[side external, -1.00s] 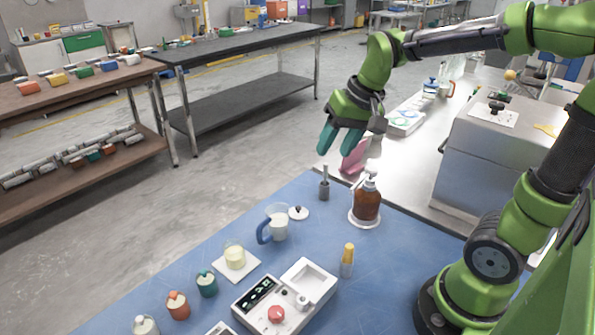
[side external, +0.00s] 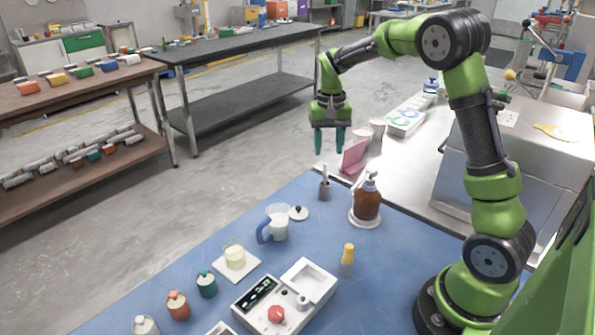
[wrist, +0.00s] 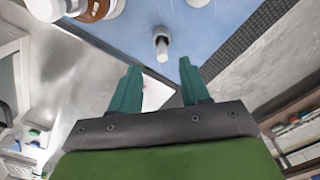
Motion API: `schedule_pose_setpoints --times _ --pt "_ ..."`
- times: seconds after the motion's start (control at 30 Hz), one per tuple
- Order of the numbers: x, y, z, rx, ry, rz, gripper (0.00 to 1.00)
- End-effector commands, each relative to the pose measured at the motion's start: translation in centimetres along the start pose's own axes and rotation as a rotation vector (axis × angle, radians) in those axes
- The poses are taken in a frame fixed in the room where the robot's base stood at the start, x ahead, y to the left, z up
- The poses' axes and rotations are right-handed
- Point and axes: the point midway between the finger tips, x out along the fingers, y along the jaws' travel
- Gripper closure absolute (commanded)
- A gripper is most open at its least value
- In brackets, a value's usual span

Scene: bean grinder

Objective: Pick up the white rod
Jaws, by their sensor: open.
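The white rod (side external: 325,171) stands upright in a small dark grey holder (side external: 324,190) near the back corner of the blue mat. In the wrist view the rod (wrist: 162,48) shows end-on in its holder, just beyond my fingertips. My gripper (side external: 330,148) points down with its two teal fingers apart and nothing between them. It hangs above the holder, with a gap to the rod's top. In the wrist view my gripper (wrist: 160,70) has the rod roughly centred between its finger lines.
A brown pump bottle (side external: 367,200) stands right of the holder. A pink item (side external: 353,156) and pale cups lie behind on the metal bench (side external: 395,165). Floor is clear at left.

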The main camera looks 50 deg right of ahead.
Motion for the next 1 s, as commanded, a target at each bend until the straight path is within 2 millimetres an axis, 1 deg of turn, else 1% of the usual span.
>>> schedule_pose_setpoints --times 0.03,0.13,0.2,0.37,0.47,0.6,0.7,0.8,0.97,1.0 --pt "1.2 0.1 0.1 0.001 -0.004 0.003 0.54" --pt "2.8 0.0 0.0 0.0 -0.003 0.002 0.54" --pt "3.5 0.0 0.0 0.0 -0.002 0.001 0.54" --pt "4.5 0.0 0.0 0.001 -0.001 0.0 0.54" --pt "5.7 -0.1 -0.1 0.001 -0.003 0.001 0.54" --pt "7.9 -0.2 -0.4 0.0 -0.002 0.001 0.54" --pt "8.9 -0.2 -0.4 0.001 -0.001 0.001 0.54" --pt "9.4 -0.2 -0.4 0.001 0.001 0.0 0.54" --pt "9.4 -0.3 -0.4 0.001 0.002 -0.001 0.54" --pt "9.3 -0.3 -0.4 0.001 0.002 -0.001 0.55"
